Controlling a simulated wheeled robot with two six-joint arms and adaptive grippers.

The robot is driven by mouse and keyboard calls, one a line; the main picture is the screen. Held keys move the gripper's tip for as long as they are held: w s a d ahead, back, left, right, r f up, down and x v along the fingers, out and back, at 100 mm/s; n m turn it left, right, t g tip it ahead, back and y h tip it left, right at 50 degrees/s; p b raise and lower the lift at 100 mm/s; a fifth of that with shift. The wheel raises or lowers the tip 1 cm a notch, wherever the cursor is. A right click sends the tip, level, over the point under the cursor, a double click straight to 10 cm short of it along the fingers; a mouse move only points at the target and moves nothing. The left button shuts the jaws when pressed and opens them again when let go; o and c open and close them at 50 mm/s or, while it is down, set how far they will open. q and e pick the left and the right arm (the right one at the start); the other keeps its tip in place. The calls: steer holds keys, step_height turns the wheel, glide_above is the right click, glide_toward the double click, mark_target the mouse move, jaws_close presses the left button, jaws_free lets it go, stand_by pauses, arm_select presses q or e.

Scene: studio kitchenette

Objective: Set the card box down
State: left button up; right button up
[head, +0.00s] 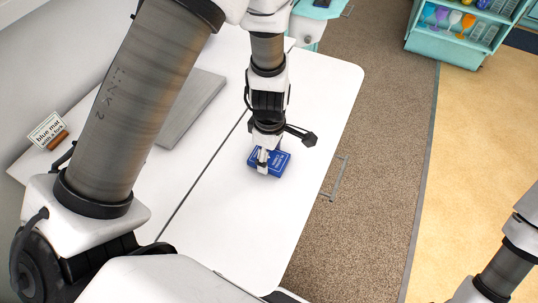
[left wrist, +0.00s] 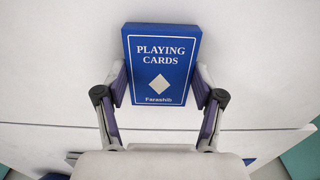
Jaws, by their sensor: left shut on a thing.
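The card box (head: 281,162) is blue with white print reading "PLAYING CARDS", and it also shows in the left wrist view (left wrist: 161,62). My left gripper (head: 264,160) is shut on it, one finger pad on each side, as the left wrist view (left wrist: 161,88) shows. The box is over the white table (head: 240,222), to the right of the dark seam. Whether it touches the tabletop or hangs just above it, I cannot tell. My right gripper is out of view; only part of that arm shows at the lower right.
A flat grey slab (head: 191,106) lies on the table at the back left. A small card sign (head: 47,130) on a brown stand is at the far left. Bare tabletop surrounds the box. A teal shelf (head: 446,44) with coloured glasses stands across the floor.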

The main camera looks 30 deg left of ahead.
mark_target(270, 158)
arm_select(q)
steer(key=shift+f, duration=0.1)
steer(key=o, duration=1.2)
steer(key=shift+r+p, duration=1.05)
steer(key=shift+r, duration=5.1)
